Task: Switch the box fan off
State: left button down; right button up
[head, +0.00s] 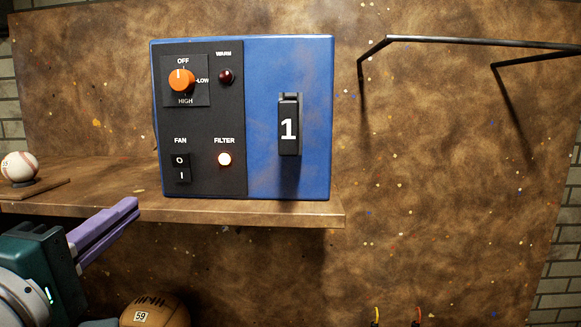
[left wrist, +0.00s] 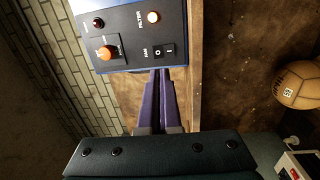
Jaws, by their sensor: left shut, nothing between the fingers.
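The blue box (head: 262,110) with a black control panel (head: 207,118) sits on a brown shelf. The FAN rocker switch (head: 180,168), marked O above and I below, is at the panel's lower left; I cannot tell which half is pressed. It also shows in the left wrist view (left wrist: 164,51). The orange knob (head: 181,80) has its white mark up toward OFF. The FILTER lamp (head: 224,159) is lit; the WARM lamp (head: 226,77) is dark red. My left gripper (head: 135,205), with purple fingers, is shut and empty, below and left of the switch. My right gripper is out of view.
The shelf (head: 270,212) has its front edge just above my left gripper's body. A baseball (head: 19,168) rests on a small wooden stand at left. A brown ball marked 59 (head: 155,311) lies below the shelf. A black metal bracket (head: 470,41) is at upper right.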

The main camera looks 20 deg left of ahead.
pick_arm(q)
jog(key=shift+w+a+r+n+y, duration=0.15)
jog(key=shift+w+a+n+y, duration=0.05)
jog(key=shift+a+n+y, duration=0.25)
jog(key=b, duration=0.2)
send_near(180, 160)
jog(key=x, duration=0.5)
jog(key=shift+w, duration=0.25)
jog(key=shift+w+a, duration=0.25)
jog(key=shift+w, duration=0.4)
jog(key=shift+w+r, duration=0.1)
jog(key=shift+w, duration=0.05)
